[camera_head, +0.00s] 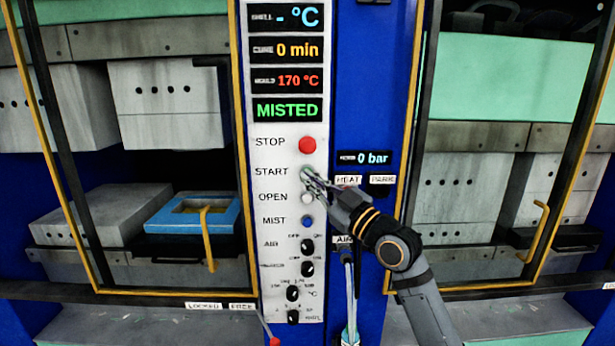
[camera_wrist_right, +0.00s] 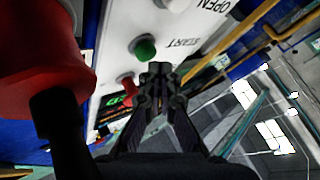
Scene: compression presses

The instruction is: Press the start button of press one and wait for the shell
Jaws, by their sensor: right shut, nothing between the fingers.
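The control panel (camera_head: 267,215) of the press stands in the middle of the head view. Its START button is green (camera_wrist_right: 145,48) and shows in the wrist view; in the head view my gripper largely covers it. My right gripper (camera_head: 314,180) is shut and empty, with its fingertips at the START button. In the wrist view the fingertips (camera_wrist_right: 157,75) lie just beside the button in the picture; I cannot tell whether they touch it. The shell display (camera_head: 285,17) reads "- °C", and the status display (camera_head: 287,110) reads MISTED. My left gripper is not in view.
The red STOP button (camera_head: 307,145) is just above START; the white OPEN button (camera_head: 307,198) and blue MIST button (camera_head: 307,221) are below. Yellow-edged guards stand on both sides. A blue frame (camera_head: 165,213) lies inside the left press. A large red object (camera_wrist_right: 45,75) fills the wrist view's left.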

